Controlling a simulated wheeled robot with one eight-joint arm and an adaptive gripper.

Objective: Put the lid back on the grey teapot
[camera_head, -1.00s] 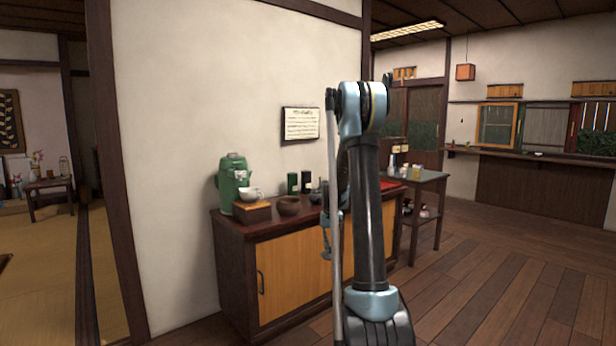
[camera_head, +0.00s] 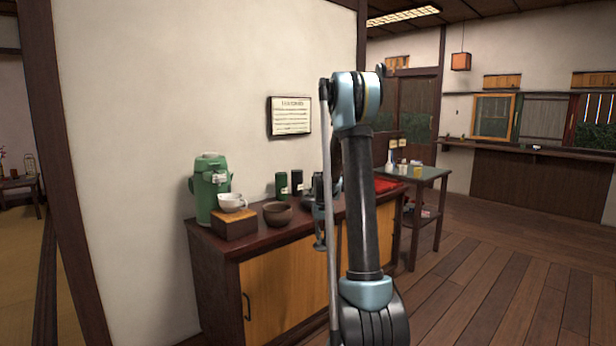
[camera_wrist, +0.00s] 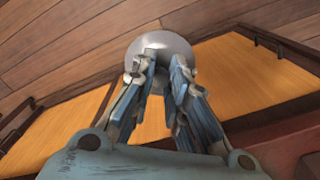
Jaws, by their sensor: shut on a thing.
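My gripper (camera_wrist: 164,68) is shut on a smooth, round grey thing, which looks like the teapot lid (camera_wrist: 160,43), in the wrist view. The fingers cover its near side. In the head view my gripper is mostly hidden behind my arm, in front of the cabinet. A dark grey shape (camera_head: 308,197) on the cabinet top, just left of my arm, may be the grey teapot. It is partly hidden, and I cannot tell its opening. The held thing is over the floor in front of the cabinet in the wrist view.
The dark wooden cabinet (camera_head: 216,247) stands against the wall. On it are a green flask (camera_head: 207,190), a white cup (camera_head: 232,202) on a wooden box, a brown bowl (camera_head: 277,213) and dark canisters (camera_head: 282,185). A side table (camera_head: 428,172) stands right. The floor at right is clear.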

